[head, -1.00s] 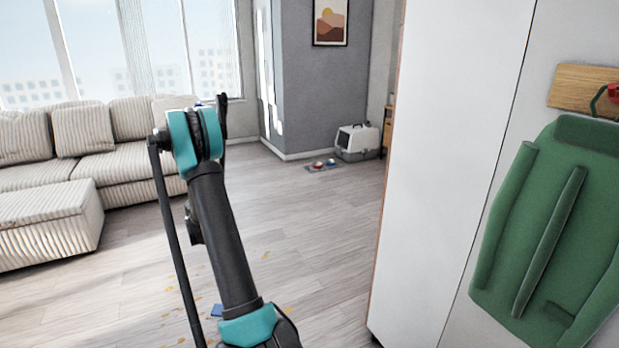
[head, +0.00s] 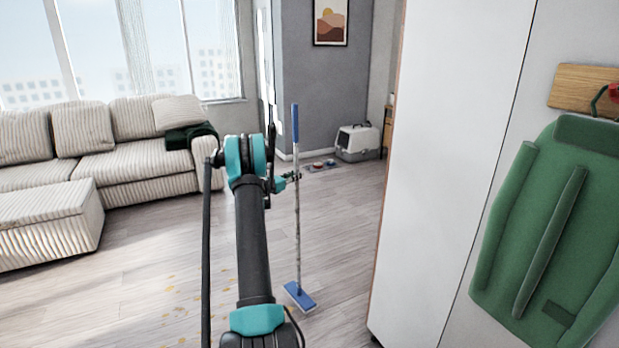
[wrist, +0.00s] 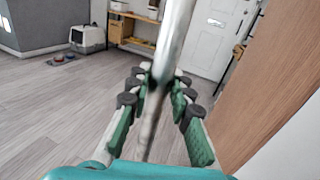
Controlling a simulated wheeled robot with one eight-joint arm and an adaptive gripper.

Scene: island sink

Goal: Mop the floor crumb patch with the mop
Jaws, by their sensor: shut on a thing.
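The mop has a blue grip, a thin grey pole (head: 297,225) and a flat blue head (head: 299,295), and it stands nearly upright with its head at the floor. My gripper (head: 292,178) is shut on the pole at mid-height. In the wrist view my gripper (wrist: 160,88) has its green-padded fingers on both sides of the mop pole (wrist: 174,38). The crumb patch (head: 178,305) is a scatter of yellow-orange bits on the wooden floor, left of the mop head. My arm hides part of the floor between them.
A striped sofa (head: 115,150) with an ottoman (head: 45,222) stands at left. A tall white cabinet (head: 450,150) is close on the right, with a green hanging item (head: 555,225) beyond it. A litter box (head: 357,142) and bowls (head: 320,165) are at the back. The central floor is open.

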